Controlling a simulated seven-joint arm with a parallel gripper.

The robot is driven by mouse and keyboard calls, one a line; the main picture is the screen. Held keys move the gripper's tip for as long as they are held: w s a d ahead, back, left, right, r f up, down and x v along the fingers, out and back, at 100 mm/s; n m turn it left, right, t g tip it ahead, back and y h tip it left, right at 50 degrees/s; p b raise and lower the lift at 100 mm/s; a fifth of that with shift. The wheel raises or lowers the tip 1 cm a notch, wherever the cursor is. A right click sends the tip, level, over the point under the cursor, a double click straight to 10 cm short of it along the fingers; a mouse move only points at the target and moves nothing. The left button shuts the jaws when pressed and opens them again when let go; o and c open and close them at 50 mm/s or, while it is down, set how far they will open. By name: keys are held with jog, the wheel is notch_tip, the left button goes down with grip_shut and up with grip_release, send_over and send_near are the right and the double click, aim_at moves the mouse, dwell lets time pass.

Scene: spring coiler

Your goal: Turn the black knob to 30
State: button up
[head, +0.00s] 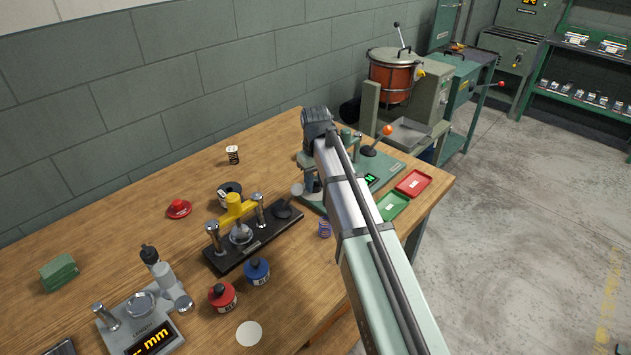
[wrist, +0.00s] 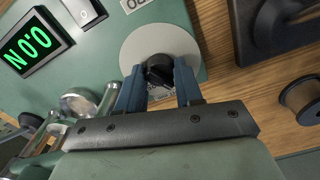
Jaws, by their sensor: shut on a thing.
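The black knob (wrist: 159,68) stands in the middle of a round grey dial plate (wrist: 148,40) on a green machine base (wrist: 105,52). My gripper (wrist: 160,74) has blue fingers, one on each side of the knob, and is shut on it. Small markings show on the dial between the fingers, too small to read. The knob's pointer setting cannot be told. The green digital display (wrist: 31,47) reads 0.0 N, turned over in the wrist view. In the head view my arm covers the knob and fingers; the display (head: 371,178) shows beside the arm.
A red tray (head: 413,183) and a green tray (head: 393,206) lie right of the machine. A lever with an orange ball (head: 387,130) stands behind it. A black fixture with a yellow bridge (head: 237,210) and red (head: 222,297) and blue (head: 257,271) pots stand to the left.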

jog(key=o, duration=1)
jog(key=shift+o, duration=0.2)
jog(key=shift+r, duration=0.1)
notch_tip(320, 180, up, 14)
jog(key=shift+f, duration=0.2)
